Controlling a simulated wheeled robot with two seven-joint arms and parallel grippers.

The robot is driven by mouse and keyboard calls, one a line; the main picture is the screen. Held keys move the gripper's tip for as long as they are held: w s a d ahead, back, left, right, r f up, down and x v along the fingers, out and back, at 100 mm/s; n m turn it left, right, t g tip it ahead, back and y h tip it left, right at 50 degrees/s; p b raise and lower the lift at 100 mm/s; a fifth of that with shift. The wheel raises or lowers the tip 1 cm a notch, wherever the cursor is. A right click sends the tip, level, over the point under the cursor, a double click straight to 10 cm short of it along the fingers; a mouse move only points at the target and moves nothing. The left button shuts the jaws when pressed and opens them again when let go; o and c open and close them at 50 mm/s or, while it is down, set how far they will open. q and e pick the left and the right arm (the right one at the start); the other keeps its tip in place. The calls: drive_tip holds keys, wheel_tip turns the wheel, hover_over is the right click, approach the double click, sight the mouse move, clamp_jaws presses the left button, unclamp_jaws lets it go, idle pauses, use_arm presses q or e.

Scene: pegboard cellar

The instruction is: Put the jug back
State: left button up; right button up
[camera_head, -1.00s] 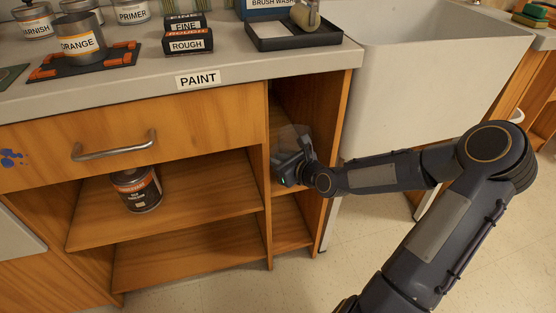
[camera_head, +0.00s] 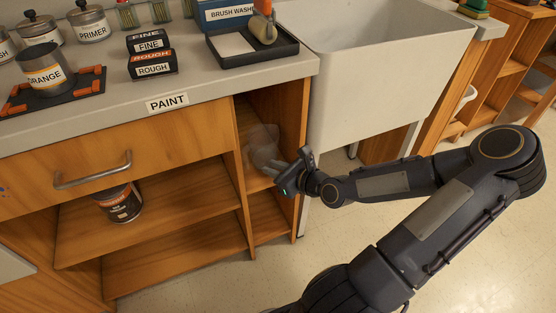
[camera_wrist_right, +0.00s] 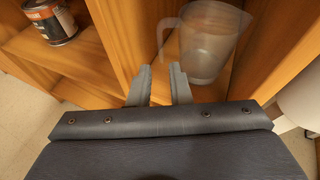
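The jug (camera_head: 262,150) is clear and see-through. It stands upright on the upper shelf of the narrow right-hand compartment under the counter. In the right wrist view the jug (camera_wrist_right: 208,42) is just beyond my fingertips, with its handle on the left side, facing the gap between them. My right gripper (camera_head: 282,181) is in front of the compartment's opening. In the right wrist view its fingers (camera_wrist_right: 161,68) are parted with nothing between them, a little short of the handle. My left gripper is not in view.
The narrow compartment has wooden walls (camera_head: 290,122) close on both sides of the jug. A paint can (camera_head: 121,203) stands on the wide shelf to the left. A drawer (camera_head: 125,150) with a metal handle is above it. A sink (camera_head: 365,90) is at the right. The floor in front is clear.

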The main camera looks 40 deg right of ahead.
drive_tip(key=s+a+f+n+g, duration=0.3)
drive_tip(key=s+a+n+g, duration=0.35)
drive_tip(key=n, duration=0.75)
drive_tip(key=s+a+r+n+g, duration=0.1)
drive_tip(key=s+a+r+n, duration=0.2)
drive_tip(key=s+r+n, duration=0.3)
drive_tip(key=s+a+r+n+y, duration=0.1)
drive_tip(key=s+a+r+n, duration=0.3)
drive_tip(key=n, duration=0.7)
wheel_tip(320, 180, up, 4)
drive_tip(key=s, duration=0.2)
drive_tip(key=shift+s+n+g, duration=0.3)
drive_tip(key=shift+s+g, duration=0.05)
drive_tip(key=shift+s, duration=0.05)
drive_tip(key=shift+r+p, duration=0.15)
drive_tip(key=shift+p, duration=0.15)
wheel_tip(320, 180, up, 29)
drive_tip(key=p, duration=2.9)
